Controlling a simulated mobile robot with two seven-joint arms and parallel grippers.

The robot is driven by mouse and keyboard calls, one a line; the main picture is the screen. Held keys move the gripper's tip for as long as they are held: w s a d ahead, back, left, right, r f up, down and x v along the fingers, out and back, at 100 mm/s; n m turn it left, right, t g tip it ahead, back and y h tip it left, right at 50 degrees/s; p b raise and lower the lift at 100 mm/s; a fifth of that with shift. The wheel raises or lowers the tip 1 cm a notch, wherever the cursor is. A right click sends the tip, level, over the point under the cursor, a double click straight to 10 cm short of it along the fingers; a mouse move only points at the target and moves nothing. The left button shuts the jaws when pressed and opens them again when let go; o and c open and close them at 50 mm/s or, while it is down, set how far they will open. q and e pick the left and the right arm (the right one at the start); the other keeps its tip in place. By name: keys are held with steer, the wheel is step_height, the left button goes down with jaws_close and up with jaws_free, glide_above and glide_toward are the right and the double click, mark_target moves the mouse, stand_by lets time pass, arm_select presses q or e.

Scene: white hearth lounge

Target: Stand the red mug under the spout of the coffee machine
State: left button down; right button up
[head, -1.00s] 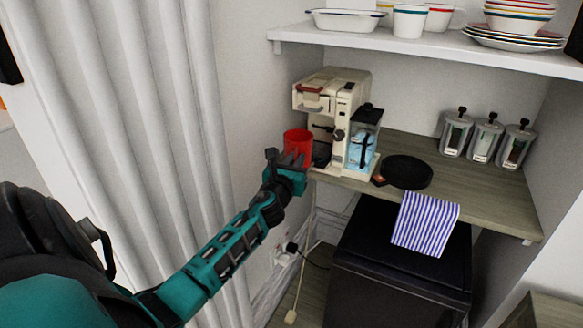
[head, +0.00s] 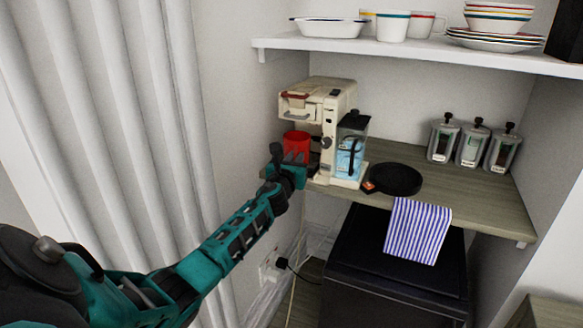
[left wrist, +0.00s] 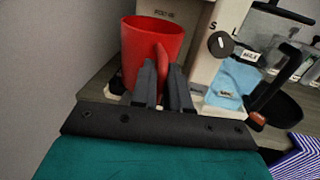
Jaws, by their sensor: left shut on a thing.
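The red mug (head: 296,144) is upright at the front left of the cream coffee machine (head: 326,108), below its overhanging head. My left gripper (head: 282,163) is shut on the mug's handle from the front. In the left wrist view the fingers (left wrist: 163,85) pinch the red handle, and the mug (left wrist: 150,45) stands close to the machine's front (left wrist: 207,45). The spout itself is hidden, and the fingers cover part of the mug's lower body. I cannot tell whether the mug's base touches the drip tray. My right gripper is out of view.
A black pan (head: 396,179) and a striped cloth (head: 417,230) lie right of the machine on the wooden counter (head: 455,186). Several canisters (head: 472,147) stand at the back right. A white shelf (head: 420,53) with dishes hangs above. A wall is close on the left.

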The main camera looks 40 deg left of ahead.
arm_select(q)
steer(key=shift+b+x, duration=0.65)
steer(key=shift+x, duration=0.5)
steer(key=shift+w+a+b, duration=0.1)
steer(key=shift+w+b, duration=0.65)
steer(key=shift+w, duration=0.2)
steer(key=shift+w+a+b, duration=0.15)
steer(key=shift+w+b, duration=0.15)
steer(key=shift+w, duration=0.15)
steer(key=shift+f, duration=0.25)
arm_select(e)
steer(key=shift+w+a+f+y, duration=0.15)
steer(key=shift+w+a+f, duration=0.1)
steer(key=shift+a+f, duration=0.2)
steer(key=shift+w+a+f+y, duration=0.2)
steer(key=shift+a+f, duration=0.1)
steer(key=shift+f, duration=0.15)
arm_select(q)
steer(key=shift+f+b, duration=0.1)
steer(key=shift+b, duration=0.2)
steer(key=c, duration=1)
jaws_free()
steer(key=shift+c, duration=0.2)
steer(key=shift+f, duration=0.1)
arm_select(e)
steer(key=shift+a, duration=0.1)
